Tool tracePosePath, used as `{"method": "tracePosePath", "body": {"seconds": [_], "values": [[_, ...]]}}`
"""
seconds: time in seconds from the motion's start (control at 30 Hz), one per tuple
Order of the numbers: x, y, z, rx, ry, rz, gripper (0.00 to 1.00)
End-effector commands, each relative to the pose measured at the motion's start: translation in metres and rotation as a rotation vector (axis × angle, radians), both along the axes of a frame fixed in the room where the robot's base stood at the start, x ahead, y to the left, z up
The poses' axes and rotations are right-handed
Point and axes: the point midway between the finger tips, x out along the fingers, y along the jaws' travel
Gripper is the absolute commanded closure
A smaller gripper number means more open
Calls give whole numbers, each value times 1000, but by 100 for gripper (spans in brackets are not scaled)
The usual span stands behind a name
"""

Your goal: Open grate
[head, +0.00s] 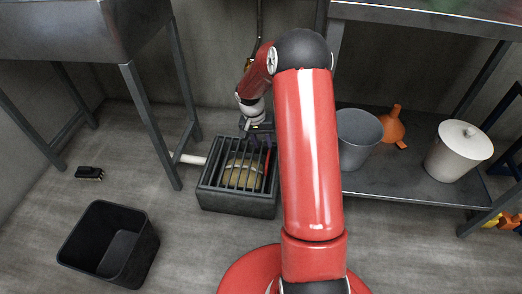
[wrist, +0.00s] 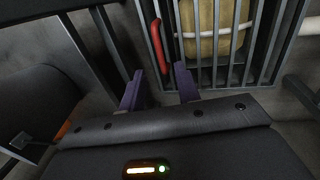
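The grate (head: 233,178) is a set of dark parallel bars lying over a grey box on the floor. In the wrist view its bars (wrist: 240,45) fill the upper right. A red handle (wrist: 159,47) sits along the grate's side. A yellowish round object (wrist: 214,22) and a pale pipe show beneath the bars. My gripper (wrist: 160,86) has two purple fingers standing apart with nothing between them. It is close to the grate's edge near the red handle. In the head view my gripper (head: 260,130) is at the grate's back right, partly hidden by my red arm.
A black bin (head: 110,245) stands at front left, and a black brush-like object (head: 89,173) lies on the floor. A table leg (head: 150,125) rises left of the box. A low shelf at right holds a grey bucket (head: 358,138), an orange funnel (head: 391,127) and a white lidded pot (head: 457,152).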

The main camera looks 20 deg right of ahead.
Motion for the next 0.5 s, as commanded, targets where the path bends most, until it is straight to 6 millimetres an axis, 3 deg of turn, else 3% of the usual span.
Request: {"method": "tracePosePath", "body": {"seconds": [0.3, 0.5], "values": [[-6, -7, -49, 2, 3, 1, 67], [-8, -11, -68, 1, 0, 1, 67]]}}
